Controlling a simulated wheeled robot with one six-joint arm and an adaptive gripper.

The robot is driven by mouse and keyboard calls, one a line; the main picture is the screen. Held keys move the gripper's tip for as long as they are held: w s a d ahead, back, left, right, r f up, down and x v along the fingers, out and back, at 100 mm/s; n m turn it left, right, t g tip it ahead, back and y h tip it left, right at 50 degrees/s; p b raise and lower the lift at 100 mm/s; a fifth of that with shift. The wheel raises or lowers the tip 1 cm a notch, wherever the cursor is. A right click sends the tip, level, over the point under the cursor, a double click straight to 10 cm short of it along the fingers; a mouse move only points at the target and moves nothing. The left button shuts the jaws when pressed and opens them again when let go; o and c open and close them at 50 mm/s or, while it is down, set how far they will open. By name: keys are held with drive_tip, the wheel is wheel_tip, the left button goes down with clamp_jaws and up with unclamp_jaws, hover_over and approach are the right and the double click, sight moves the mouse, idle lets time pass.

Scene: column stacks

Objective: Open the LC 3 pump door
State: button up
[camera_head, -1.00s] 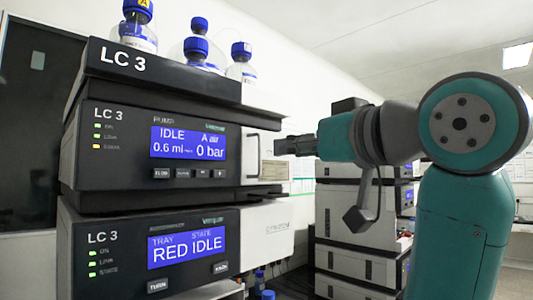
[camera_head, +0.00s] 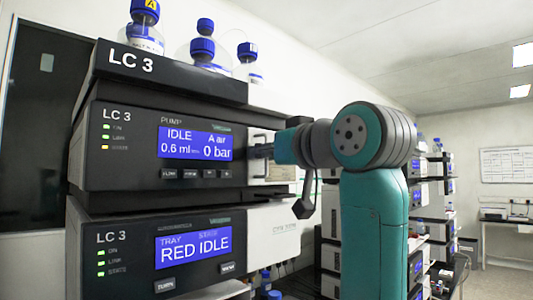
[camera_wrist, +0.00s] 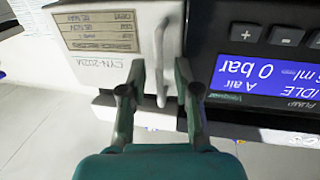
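The LC 3 pump (camera_head: 150,147) is the upper dark module in the head view, with its display (camera_head: 195,143) reading IDLE and 0 bar. Its pale door (camera_head: 283,142) is at the right end of the front and looks shut. A light upright bar handle (camera_head: 257,134) stands on the door; it also shows in the wrist view (camera_wrist: 160,60). My gripper (camera_head: 264,151) is at the handle. In the wrist view my gripper (camera_wrist: 160,72) is open, with one finger on each side of the handle. Contact with the handle cannot be made out.
The module below (camera_head: 190,250) reads RED IDLE. Bottles with blue caps (camera_head: 203,50) stand on top of the stack. More instrument stacks (camera_head: 425,200) stand behind my arm at the right. A clear aisle shows at the far right.

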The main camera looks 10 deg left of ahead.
clamp_jaws()
